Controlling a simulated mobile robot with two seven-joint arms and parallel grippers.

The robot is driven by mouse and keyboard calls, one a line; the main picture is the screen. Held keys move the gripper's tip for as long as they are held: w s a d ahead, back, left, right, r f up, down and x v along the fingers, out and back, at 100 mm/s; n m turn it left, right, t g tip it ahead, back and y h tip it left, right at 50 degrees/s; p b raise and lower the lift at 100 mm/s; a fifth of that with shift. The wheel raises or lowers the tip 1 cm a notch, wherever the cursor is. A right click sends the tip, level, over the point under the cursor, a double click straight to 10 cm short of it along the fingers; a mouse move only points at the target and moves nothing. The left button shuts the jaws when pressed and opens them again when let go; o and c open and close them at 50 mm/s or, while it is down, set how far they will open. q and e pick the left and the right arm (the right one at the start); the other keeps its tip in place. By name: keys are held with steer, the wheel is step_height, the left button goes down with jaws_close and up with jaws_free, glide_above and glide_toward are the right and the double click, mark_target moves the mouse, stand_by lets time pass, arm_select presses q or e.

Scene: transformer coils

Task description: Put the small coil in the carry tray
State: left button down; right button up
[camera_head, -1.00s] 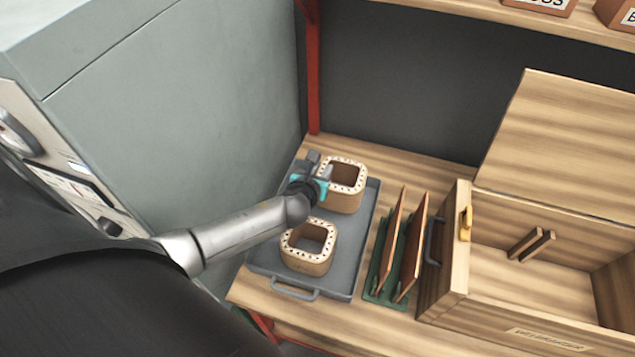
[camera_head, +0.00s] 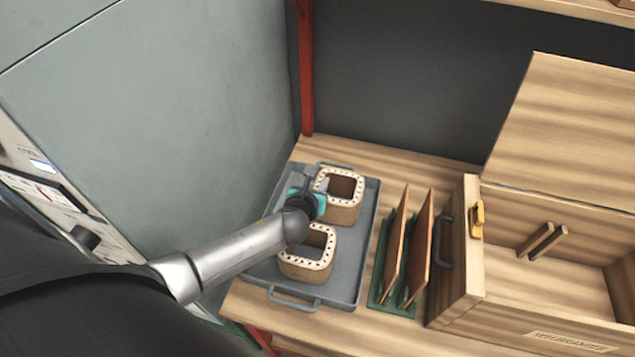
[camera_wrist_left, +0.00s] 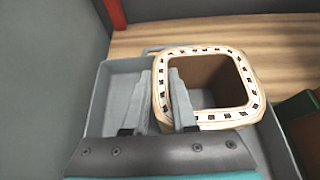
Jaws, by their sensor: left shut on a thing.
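A grey carry tray (camera_head: 350,275) with handles lies on the wooden bench. Two square, pale wooden coils with dark marks around their rims are at it: a far coil (camera_head: 345,211) and a near coil (camera_head: 307,269). They look close in size, so I cannot tell for sure which is the small one. My left gripper (camera_head: 314,186) is shut on the left wall of the far coil. In the left wrist view its fingers (camera_wrist_left: 163,108) straddle that wall, one inside the opening. The far coil (camera_wrist_left: 245,116) looks upright in the tray's far part; its underside is hidden. My arm partly covers the near coil.
A green rack (camera_head: 393,299) holding upright brown boards stands right of the tray. Further right is an open wooden box (camera_head: 454,275) with a black handle and yellow latch. A grey cabinet (camera_head: 200,120) and red post (camera_head: 305,70) bound the left side.

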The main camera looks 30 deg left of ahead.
arm_select(q)
steer(key=shift+w, duration=0.1)
steer(key=c, duration=1.2)
jaws_free()
steer(key=shift+f, duration=0.15)
steer(key=o, duration=0.5)
steer(key=shift+r, duration=0.25)
steer(key=p+v, duration=0.3)
steer(key=v, duration=0.9)
steer(key=shift+f, duration=0.15)
